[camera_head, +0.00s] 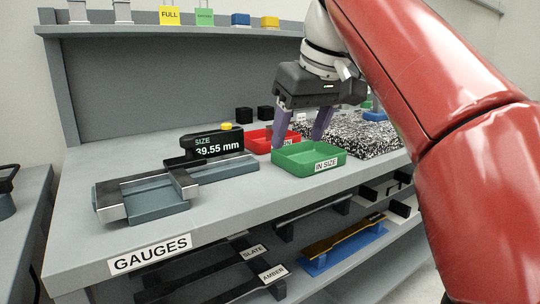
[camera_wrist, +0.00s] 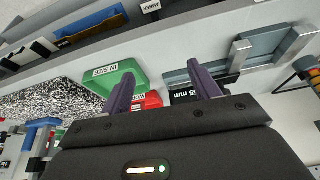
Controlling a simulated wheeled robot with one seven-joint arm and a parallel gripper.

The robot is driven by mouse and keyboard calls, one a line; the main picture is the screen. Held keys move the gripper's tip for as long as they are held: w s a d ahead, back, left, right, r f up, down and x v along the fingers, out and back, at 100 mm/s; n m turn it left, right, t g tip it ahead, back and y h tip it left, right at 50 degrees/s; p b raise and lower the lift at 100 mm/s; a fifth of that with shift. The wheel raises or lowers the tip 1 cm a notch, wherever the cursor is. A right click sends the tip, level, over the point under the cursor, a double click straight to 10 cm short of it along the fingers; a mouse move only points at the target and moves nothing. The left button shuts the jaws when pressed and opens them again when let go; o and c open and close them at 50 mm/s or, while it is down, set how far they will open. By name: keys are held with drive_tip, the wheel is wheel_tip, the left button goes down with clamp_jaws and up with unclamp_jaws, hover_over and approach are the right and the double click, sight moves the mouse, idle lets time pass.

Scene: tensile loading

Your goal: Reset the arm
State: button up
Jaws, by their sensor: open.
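My gripper (camera_head: 301,122) is open, with its two purple fingers spread apart and pointing down above the gauge bench (camera_head: 75,232). In the head view its fingers overlap the green IN SIZE tray (camera_head: 318,164) and the red tray (camera_head: 258,146) behind it. Nothing shows between the fingers. In the wrist view the gripper (camera_wrist: 164,84) also looks empty, and the green tray (camera_wrist: 92,74) shows beside the left finger. My red arm covers the right side of the head view.
A caliper gauge (camera_head: 150,198) with a display reading 39.55 mm (camera_head: 212,146) stands left of the trays. A speckled black-and-white block (camera_head: 345,135) lies behind right. A shelf (camera_head: 130,31) at the back carries small blocks and cards. Labelled SLATE and AMBER racks sit below.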

drive_tip(key=s+d+f+m, duration=0.2)
drive_tip(key=s+f, duration=0.3)
drive_tip(key=f, duration=0.5)
drive_tip(key=s+d+f+m+t+h, duration=0.1)
drive_tip(key=s+d+f, duration=0.4)
drive_tip(key=f, duration=0.5)
drive_tip(key=s+d+f+m+h, duration=0.1)
drive_tip(key=s+d+f+m, duration=0.2)
drive_tip(key=s+f, duration=0.3)
wheel_tip(320, 180, down, 5)
drive_tip(key=shift+s+d+f+t, duration=0.1)
drive_tip(key=shift+s+d+t, duration=0.15)
drive_tip(key=shift+t, duration=0.05)
